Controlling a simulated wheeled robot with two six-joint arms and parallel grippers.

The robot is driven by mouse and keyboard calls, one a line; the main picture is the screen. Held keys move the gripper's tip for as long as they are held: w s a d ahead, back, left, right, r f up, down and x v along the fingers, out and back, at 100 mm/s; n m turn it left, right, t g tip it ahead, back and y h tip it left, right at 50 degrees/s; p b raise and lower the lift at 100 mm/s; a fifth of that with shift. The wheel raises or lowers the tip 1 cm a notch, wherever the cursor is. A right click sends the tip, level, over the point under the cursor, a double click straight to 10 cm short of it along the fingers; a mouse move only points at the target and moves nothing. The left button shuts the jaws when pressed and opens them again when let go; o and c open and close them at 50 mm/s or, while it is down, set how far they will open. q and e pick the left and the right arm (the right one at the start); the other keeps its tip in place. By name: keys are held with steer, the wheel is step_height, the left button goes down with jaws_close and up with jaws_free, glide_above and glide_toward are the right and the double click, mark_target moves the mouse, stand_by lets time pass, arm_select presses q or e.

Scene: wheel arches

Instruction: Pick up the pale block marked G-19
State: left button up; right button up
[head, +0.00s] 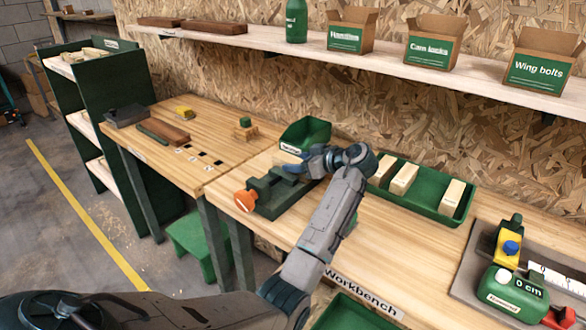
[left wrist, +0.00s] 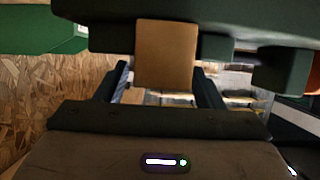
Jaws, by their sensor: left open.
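My left gripper (head: 300,165) is over the dark green vise (head: 262,208) with the orange knob on the workbench. In the left wrist view its two fingers (left wrist: 163,76) are apart, with a tan block (left wrist: 166,52) showing between and beyond them. The block stands out from dark green parts that look like the vise. I see no mark on it, and the head view hides it behind the gripper. I cannot tell whether the fingers touch it. Pale blocks (head: 404,178) (head: 452,198) lie in a green tray (head: 428,190); no G-19 is readable. My right gripper is not in view.
A green bin (head: 306,134) stands just behind the vise. A shelf (head: 300,42) with cartons runs along the back wall. A yellow and green measuring device (head: 508,245) is at the right. Wooden pieces lie on the left table (head: 215,125).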

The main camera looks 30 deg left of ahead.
arm_select(q)
steer(key=shift+a+f, duration=0.1)
steer(key=shift+a, duration=0.1)
steer(key=shift+d, duration=0.1)
steer(key=shift+c, duration=0.6)
steer(key=c, duration=1)
steer(key=shift+r, duration=0.2)
